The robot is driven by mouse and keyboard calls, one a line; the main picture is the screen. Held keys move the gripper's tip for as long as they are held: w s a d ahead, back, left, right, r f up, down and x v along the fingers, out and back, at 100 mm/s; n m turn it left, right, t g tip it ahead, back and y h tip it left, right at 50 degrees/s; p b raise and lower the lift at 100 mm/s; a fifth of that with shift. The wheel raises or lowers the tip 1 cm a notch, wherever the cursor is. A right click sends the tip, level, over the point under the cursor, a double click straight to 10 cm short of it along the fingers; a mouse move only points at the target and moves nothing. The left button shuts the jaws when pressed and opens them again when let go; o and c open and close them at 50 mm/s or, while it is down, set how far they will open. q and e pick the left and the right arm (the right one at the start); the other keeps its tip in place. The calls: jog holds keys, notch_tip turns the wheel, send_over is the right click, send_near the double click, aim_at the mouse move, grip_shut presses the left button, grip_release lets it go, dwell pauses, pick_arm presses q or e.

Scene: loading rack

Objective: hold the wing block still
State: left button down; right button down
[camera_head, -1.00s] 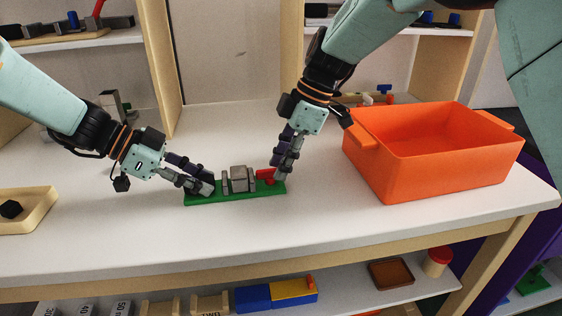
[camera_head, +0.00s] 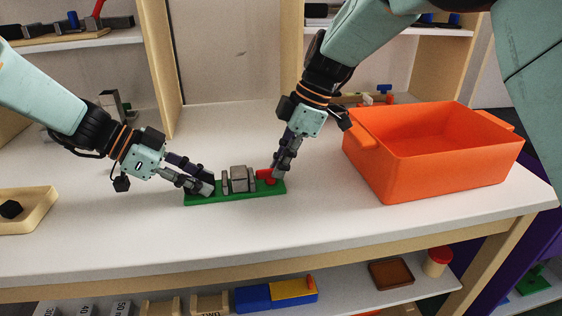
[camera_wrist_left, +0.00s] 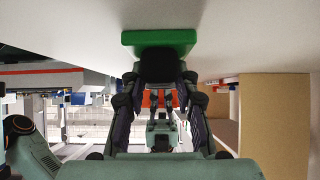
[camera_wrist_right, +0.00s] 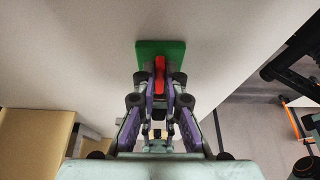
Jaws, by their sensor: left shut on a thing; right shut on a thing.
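A green base plate (camera_head: 236,195) lies flat on the white table. It carries a dark block at its left end, a grey block (camera_head: 239,179) in the middle and a red piece (camera_head: 264,175) at its right end. My left gripper (camera_head: 206,186) is shut on the dark block, which shows between its fingers in the left wrist view (camera_wrist_left: 158,65). My right gripper (camera_head: 277,170) is shut on the red piece, seen upright between its fingers in the right wrist view (camera_wrist_right: 159,75). Fingers partly hide both held pieces. I cannot tell which part is the wing block.
An orange bin (camera_head: 420,170) stands on the table to the right. A wooden tray (camera_head: 40,212) with a black piece is at the left edge. Shelves with parts stand behind. The table in front of the plate is clear.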

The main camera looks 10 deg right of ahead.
jog(key=shift+m, duration=0.3)
jog(key=m, duration=0.1)
jog(key=s+m+t, duration=0.1)
jog(key=m, duration=0.1)
jog(key=shift+m+t, duration=0.3)
jog(key=shift+s+a+m+t+h, duration=0.1)
jog(key=shift+m+t+h, duration=0.15)
jog(key=shift+m, duration=0.6)
jog(key=shift+s+a+m+t+h, duration=0.15)
jog(key=shift+m+t, duration=0.1)
jog(key=shift+m, duration=0.6)
jog(key=c, duration=1.4)
grip_release()
jog(key=v, duration=1.2)
